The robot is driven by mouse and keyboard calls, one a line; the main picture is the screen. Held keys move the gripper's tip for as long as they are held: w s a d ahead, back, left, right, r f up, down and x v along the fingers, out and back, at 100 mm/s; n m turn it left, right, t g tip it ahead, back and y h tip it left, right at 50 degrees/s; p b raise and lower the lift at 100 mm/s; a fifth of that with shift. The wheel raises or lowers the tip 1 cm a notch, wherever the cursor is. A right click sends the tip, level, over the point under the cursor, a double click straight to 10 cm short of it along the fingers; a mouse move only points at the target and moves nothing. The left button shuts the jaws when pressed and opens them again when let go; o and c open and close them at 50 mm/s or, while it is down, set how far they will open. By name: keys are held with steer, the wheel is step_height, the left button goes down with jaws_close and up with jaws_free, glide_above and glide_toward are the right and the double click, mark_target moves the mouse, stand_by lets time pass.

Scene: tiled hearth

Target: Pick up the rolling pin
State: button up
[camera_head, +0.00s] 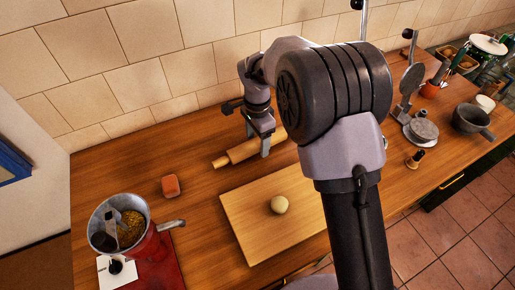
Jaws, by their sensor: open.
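The wooden rolling pin (243,151) lies on the wooden counter behind the cutting board, slanting up to the right. Its left handle (220,162) is in plain view. My gripper (262,146) is open and points down over the right part of the pin's body. One finger shows in front of the pin; the other finger is hard to make out. I cannot tell whether the fingers touch the pin. The pin's right end is partly hidden by my gripper and arm.
A cutting board (246,225) with a dough ball (279,204) lies in front. A metal press (406,108) and a dark saucepan (469,117) stand at right. The tiled wall (150,85) is close behind.

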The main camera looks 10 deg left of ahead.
steer(key=shift+f, duration=0.7)
steer(key=shift+r, duration=0.15)
steer(key=shift+c, duration=0.3)
